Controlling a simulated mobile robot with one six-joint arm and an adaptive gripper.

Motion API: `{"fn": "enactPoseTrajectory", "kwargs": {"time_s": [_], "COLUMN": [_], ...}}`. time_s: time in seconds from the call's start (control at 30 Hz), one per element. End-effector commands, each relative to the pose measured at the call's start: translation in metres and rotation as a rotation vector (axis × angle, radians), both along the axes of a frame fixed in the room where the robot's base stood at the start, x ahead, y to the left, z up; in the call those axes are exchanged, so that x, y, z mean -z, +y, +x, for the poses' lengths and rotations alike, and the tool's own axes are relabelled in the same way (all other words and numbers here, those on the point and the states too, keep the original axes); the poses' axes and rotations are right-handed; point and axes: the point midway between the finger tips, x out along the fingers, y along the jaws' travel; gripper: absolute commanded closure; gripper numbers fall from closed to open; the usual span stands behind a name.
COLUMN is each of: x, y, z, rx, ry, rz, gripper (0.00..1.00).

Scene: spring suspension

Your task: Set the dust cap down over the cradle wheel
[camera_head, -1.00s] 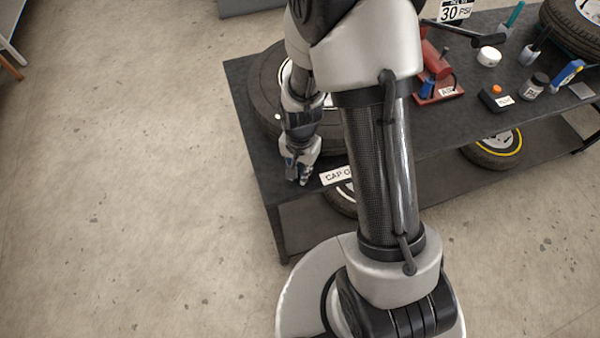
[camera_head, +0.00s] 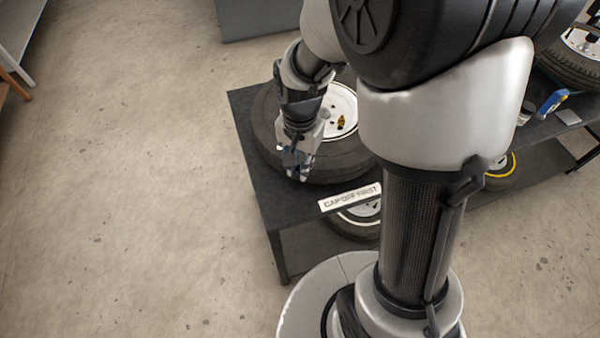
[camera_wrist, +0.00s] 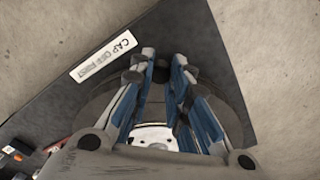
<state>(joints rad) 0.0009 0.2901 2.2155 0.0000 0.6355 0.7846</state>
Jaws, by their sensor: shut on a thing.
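A black tyre on a white rim lies flat on the dark bench; I take it for the cradle wheel (camera_head: 345,150). A small brass-coloured part (camera_head: 341,122) shows on its rim. My gripper (camera_head: 298,166) is over the near left part of the tyre, left of the rim. In the wrist view the blue-padded fingers of my gripper (camera_wrist: 160,72) are close together, with a small dark piece between their tips. I take this piece for the dust cap, but its shape is too small to make out. The wheel's white rim (camera_wrist: 155,138) shows between the fingers, below their tips.
A white "CAP OFF FIRST" label (camera_head: 350,198) is at the bench's front edge. Another wheel (camera_head: 360,222) is on the shelf below. A blue tool (camera_head: 552,103) and a tyre (camera_head: 570,65) are farther right. Open floor (camera_head: 130,170) lies left of the bench.

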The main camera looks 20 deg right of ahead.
Motion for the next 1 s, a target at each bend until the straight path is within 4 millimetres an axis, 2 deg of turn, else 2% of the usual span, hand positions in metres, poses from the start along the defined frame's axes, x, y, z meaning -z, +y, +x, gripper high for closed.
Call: {"fn": "enactPoseTrajectory", "kwargs": {"time_s": [0.03, 0.1, 0.53, 1.0], "x": [-0.01, -0.018, -0.053, -0.055], "y": [0.0, 0.0, 0.0, 0.0], "z": [0.001, 0.001, 0.0, 0.002], "rx": [0.0, 0.0, 0.0, 0.0], "ry": [-0.003, -0.001, 0.0, 0.001], "rz": [0.0, 0.0, 0.0, 0.0], "gripper": [0.96, 0.96, 0.96, 0.96]}}
